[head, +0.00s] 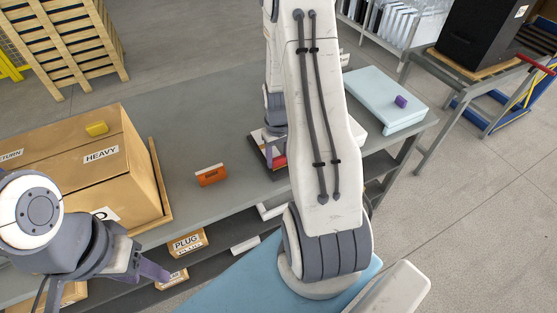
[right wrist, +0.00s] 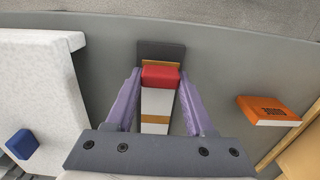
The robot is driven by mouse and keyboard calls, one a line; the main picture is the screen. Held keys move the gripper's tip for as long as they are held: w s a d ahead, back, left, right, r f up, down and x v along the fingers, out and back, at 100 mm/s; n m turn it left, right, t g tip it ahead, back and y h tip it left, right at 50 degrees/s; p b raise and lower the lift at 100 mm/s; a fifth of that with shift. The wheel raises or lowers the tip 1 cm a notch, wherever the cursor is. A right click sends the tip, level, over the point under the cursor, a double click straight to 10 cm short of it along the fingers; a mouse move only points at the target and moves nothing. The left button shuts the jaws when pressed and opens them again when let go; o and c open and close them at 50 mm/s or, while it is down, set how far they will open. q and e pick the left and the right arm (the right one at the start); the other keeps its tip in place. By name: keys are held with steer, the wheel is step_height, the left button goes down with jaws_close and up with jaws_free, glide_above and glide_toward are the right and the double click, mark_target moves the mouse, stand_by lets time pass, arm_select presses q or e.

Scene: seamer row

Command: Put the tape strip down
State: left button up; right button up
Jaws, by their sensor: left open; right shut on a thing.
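I cannot tell whether the strip touches the pad. In the head view, a bit of red (head: 279,162) shows by the dark pad on the grey table, and my right arm hides most of that spot. My left gripper (head: 150,272) is open and empty at the lower left.
The table (head: 185,110) behind is clear.

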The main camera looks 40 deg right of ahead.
steer(key=shift+f, duration=0.95)
steer(key=shift+f, duration=0.15)
steer(key=o, duration=1.3)
step_height(320, 180, up, 12)
steer(key=shift+r, duration=0.2)
